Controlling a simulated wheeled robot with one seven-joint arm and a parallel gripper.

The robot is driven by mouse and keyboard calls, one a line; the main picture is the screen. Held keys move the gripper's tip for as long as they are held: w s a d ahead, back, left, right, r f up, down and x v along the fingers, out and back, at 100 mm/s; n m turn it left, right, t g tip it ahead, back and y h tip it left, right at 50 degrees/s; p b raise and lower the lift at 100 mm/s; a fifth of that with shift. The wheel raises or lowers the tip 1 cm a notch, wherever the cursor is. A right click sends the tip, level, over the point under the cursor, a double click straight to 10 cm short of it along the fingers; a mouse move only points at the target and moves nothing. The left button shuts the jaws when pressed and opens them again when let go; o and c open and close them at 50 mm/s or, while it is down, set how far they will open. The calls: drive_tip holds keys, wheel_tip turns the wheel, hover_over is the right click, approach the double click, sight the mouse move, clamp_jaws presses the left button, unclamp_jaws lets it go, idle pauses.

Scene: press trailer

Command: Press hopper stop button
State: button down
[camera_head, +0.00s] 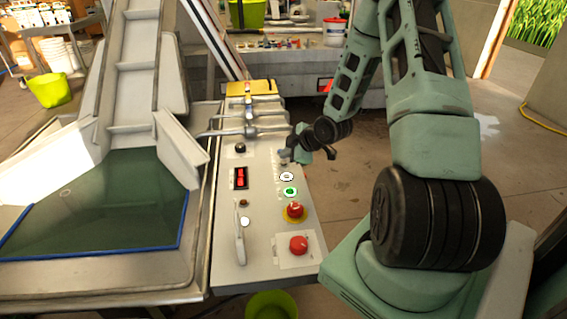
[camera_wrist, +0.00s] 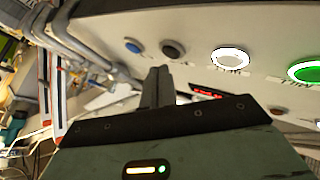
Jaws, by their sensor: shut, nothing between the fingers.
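The control panel (camera_head: 262,226) carries several buttons. I cannot read the labels, so which one is the hopper stop button is not clear. A white-ringed button (camera_head: 287,176) and a green-lit button (camera_head: 290,191) sit just below my gripper (camera_head: 287,155) in the head view. In the wrist view, my gripper (camera_wrist: 160,72) is shut and empty, with its tips apart from any button as far as I can see. A blue button (camera_wrist: 133,45) and a dark button (camera_wrist: 173,49) are near the tips. The white-lit button (camera_wrist: 230,60) and green-lit button (camera_wrist: 306,71) are to the right.
A red button on a yellow base (camera_head: 294,211) and another red button (camera_head: 299,245) are lower on the panel. A red rocker switch (camera_head: 240,177), a black knob (camera_head: 239,148) and a handle (camera_head: 239,240) are on its left. Metal pipes (camera_head: 250,118) cross behind the panel.

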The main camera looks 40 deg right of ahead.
sight(286, 164)
drive_tip(key=shift+f, duration=0.1)
idle(0.4)
drive_tip(key=shift+f+b, duration=0.35)
drive_tip(key=shift+b, duration=0.05)
drive_tip(key=shift+f+b, duration=0.3)
drive_tip(key=shift+f, duration=0.05)
idle(0.5)
drive_tip(key=shift+r, duration=0.1)
idle(0.3)
drive_tip(key=shift+r+p, duration=0.65)
drive_tip(key=shift+r, duration=0.05)
wheel_tip(286, 164, up, 5)
drive_tip(key=p, duration=0.4)
drive_tip(key=shift+a, duration=0.1)
idle(0.7)
